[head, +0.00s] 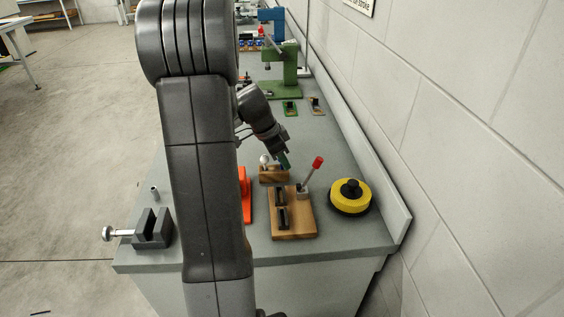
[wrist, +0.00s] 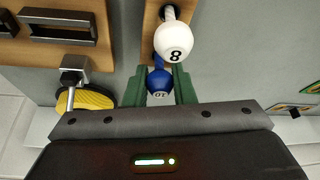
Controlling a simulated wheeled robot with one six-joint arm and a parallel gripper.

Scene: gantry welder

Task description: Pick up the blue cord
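In the head view my gripper (head: 284,160) is low at the right end of a small wooden block (head: 273,175), and the blue ball is hidden there. A white ball (wrist: 174,40) marked 8 is just beyond the blue one, on the block.
A wooden board (head: 294,222) with dark slots and a red-handled lever (head: 313,170) stands in front. A yellow round item (head: 350,196) is to the right. A grey vise (head: 152,229) is at the left. A green press (head: 284,72) stands behind, with the wall at right.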

